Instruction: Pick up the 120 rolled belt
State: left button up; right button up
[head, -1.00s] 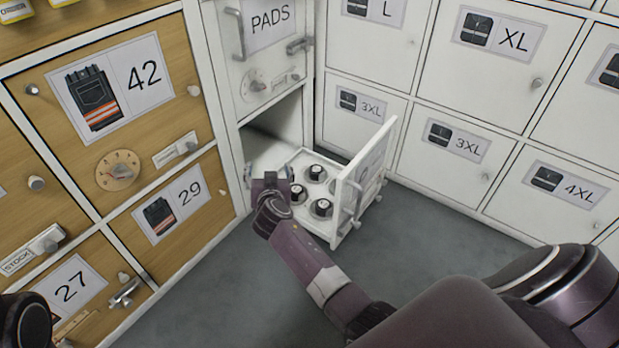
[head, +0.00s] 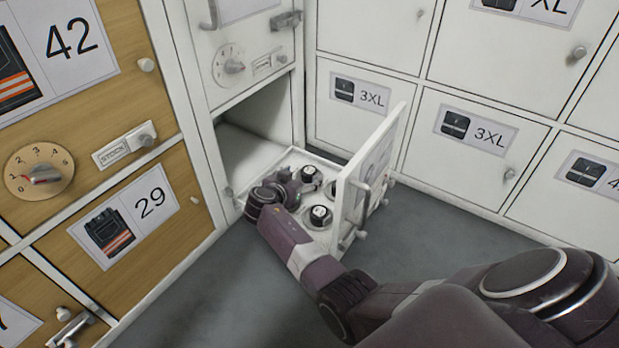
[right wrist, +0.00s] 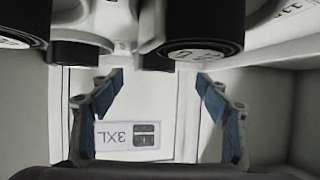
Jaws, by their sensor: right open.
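Several rolled belts, black with pale round labels, stand in the pulled-out white drawer (head: 296,155). One belt (head: 320,215) is near the drawer's front left, another (head: 308,173) farther back, and one (head: 331,188) is partly hidden by the drawer front. Their sizes are too small to read, so I cannot tell which is the 120. My right gripper (head: 297,186) is over the drawer's left side, close to the belts. In the right wrist view its jaws (right wrist: 160,84) are apart with nothing between them. Dark belts (right wrist: 205,28) show at the top there. My left gripper is out of view.
The drawer's upright front panel (head: 368,170) with its handle stands right of the belts. White lockers labelled 3XL (head: 470,130) are behind and right. Wooden lockers (head: 140,215) are at left. Grey floor (head: 430,235) lies open in front.

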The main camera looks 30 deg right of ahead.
aim_at(308, 172)
jog(key=b+x, duration=0.3)
jog(key=shift+s+d+f, duration=0.1)
jog(key=shift+d+f, duration=0.2)
jog(key=shift+f, duration=0.05)
jog(key=shift+w+d, duration=0.25)
jog(key=shift+d, duration=0.1)
jog(key=c, duration=1.3)
jog(key=shift+r, duration=0.15)
